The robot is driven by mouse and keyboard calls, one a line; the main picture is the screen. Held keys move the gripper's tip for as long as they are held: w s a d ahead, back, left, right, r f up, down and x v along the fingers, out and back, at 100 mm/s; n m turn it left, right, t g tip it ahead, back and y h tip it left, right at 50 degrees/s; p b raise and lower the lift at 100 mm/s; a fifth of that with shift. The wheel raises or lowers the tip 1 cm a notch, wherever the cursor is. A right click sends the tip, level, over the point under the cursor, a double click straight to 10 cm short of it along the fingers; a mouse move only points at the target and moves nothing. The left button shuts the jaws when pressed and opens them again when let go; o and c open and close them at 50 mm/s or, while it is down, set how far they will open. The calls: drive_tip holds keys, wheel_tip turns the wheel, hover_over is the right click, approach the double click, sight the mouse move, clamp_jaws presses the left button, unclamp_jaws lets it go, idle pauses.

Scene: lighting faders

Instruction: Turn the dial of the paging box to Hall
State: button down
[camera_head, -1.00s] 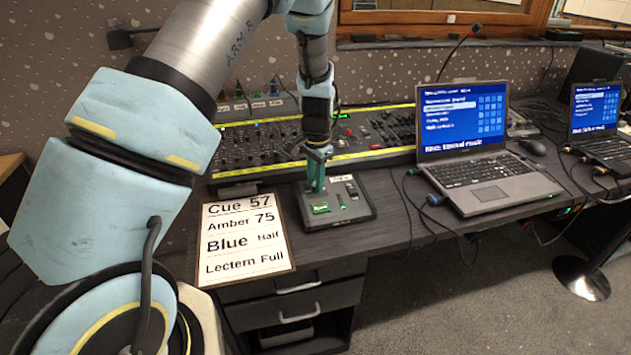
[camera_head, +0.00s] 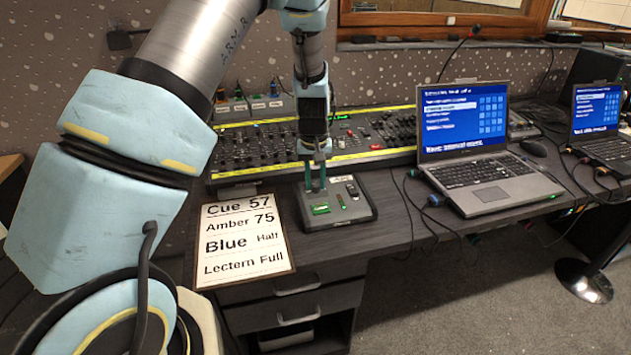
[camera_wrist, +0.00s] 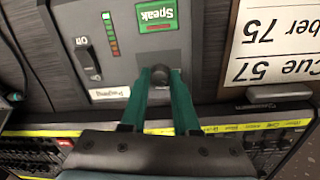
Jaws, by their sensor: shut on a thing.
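The paging box (camera_head: 357,210) is a small grey box on the desk in front of the mixing desk. In the wrist view its face (camera_wrist: 120,60) shows a green "Speak" button (camera_wrist: 156,17), a column of small lights (camera_wrist: 110,34), an "On" switch (camera_wrist: 88,60) and a "Paging" label (camera_wrist: 110,92). Its dark round dial (camera_wrist: 161,76) is between the tips of my gripper's green fingers. My gripper (camera_head: 315,187) points down over the box and is shut on the dial. The dial's markings and pointer are hidden or too small to read.
A cue card (camera_head: 243,238) lies left of the box. The mixing desk (camera_head: 255,147) with many faders runs behind it. A laptop (camera_head: 464,125) stands to the right, with cables (camera_head: 412,205) on the desk between.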

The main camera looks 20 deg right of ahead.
sight(314, 196)
drive_tip(key=n, duration=0.5)
drive_tip(key=shift+p, duration=0.3)
drive_tip(key=shift+n, duration=0.3)
drive_tip(key=c, duration=0.7)
unclamp_jaws()
drive_tip(key=shift+o, duration=0.2)
wheel_tip(314, 196, up, 11)
drive_tip(key=s+b, duration=0.1)
drive_tip(key=shift+s+a+f+b, duration=0.15)
drive_tip(key=shift+a+b, duration=0.2)
drive_tip(key=shift+a, duration=0.05)
